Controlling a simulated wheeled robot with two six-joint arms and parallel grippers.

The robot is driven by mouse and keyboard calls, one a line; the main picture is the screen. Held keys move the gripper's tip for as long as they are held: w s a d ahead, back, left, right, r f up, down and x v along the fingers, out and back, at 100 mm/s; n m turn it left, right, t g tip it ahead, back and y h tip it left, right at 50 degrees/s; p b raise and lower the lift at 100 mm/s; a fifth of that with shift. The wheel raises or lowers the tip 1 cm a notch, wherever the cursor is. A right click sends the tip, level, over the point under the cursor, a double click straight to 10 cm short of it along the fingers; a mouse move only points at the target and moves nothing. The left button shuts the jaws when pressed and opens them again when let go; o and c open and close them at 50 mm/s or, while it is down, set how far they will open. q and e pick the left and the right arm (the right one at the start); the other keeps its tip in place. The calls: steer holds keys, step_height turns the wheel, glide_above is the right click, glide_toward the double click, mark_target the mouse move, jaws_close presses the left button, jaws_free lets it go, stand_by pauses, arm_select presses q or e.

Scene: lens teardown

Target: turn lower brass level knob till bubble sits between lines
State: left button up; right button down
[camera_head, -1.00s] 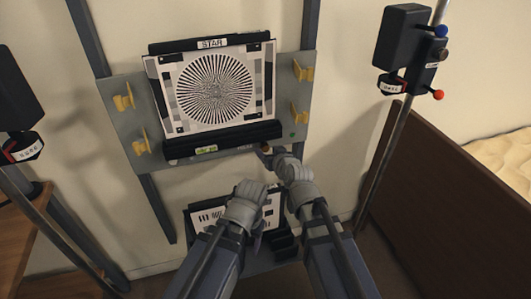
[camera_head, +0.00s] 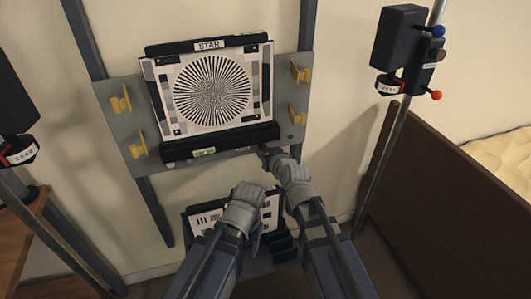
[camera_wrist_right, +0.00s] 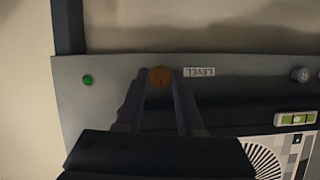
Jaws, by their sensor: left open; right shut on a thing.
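The round brass level knob (camera_wrist_right: 160,77) is on the lower edge of the grey plate, beside the LEVEL label (camera_wrist_right: 199,72). My right gripper (camera_head: 267,152) is shut on it; in the right wrist view its two fingers (camera_wrist_right: 159,84) sit on either side of the knob. The bubble vial (camera_head: 204,152) is on the black ledge below the star chart (camera_head: 212,90). It also shows, green-yellow, in the right wrist view (camera_wrist_right: 296,118); where the bubble sits against the lines is too small to tell. My left gripper (camera_head: 250,192) is open, in front of the lower chart; its fingertips are partly hidden.
A second, grey knob (camera_wrist_right: 300,74) and a green dot (camera_wrist_right: 88,80) are on the plate. Yellow clips (camera_head: 136,145) stand out at both plate sides. Lamp stands flank the panel, the right one (camera_head: 400,45) with coloured knobs. A brown board (camera_head: 450,200) is at right.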

steer(key=shift+d+m+y, duration=0.1)
steer(key=shift+m+y, duration=0.4)
steer(key=shift+m, duration=0.1)
steer(key=c, duration=0.5)
jaws_free()
